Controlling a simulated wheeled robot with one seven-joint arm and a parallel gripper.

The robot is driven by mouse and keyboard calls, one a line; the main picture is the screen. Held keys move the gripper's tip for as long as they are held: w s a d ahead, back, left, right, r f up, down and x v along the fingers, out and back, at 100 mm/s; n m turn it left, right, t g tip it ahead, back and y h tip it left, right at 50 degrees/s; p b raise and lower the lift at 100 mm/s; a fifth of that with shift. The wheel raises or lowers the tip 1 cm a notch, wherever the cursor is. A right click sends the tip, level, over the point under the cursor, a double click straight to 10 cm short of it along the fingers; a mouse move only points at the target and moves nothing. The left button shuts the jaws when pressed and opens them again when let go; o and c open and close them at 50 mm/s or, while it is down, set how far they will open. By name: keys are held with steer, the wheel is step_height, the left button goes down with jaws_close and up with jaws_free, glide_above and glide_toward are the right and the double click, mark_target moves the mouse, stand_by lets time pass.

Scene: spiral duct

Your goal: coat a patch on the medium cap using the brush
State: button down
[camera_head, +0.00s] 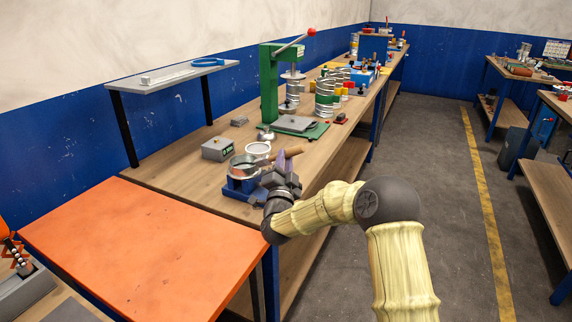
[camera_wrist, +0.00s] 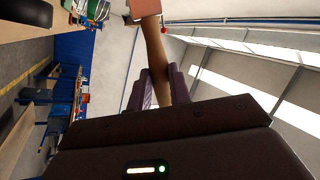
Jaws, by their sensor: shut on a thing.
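My gripper (camera_head: 284,163) is shut on the wooden handle of the brush (camera_head: 292,153), above the near end of the workbench. In the wrist view, the two purple fingers (camera_wrist: 162,88) close around the brush handle (camera_wrist: 154,45), and the brush's wider head is at the top edge, partly cut off. A round metal piece (camera_head: 239,169), which may be the medium cap, sits in a blue holder (camera_head: 238,186) just left of my gripper. The brush's head lies near this piece, but I cannot tell whether they touch.
An open white-rimmed can (camera_head: 258,149) and a grey box with a small display (camera_head: 217,149) stand behind the holder. A green press (camera_head: 270,85) and several ducts stand farther back. An orange tabletop (camera_head: 135,250) at the near left is bare.

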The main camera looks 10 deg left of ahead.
steer(key=shift+d+r, duration=0.15)
steer(key=shift+r, duration=0.55)
steer(key=shift+w, duration=0.1)
steer(key=shift+w, duration=0.2)
steer(key=shift+d, duration=0.1)
steer(key=shift+b, duration=0.35)
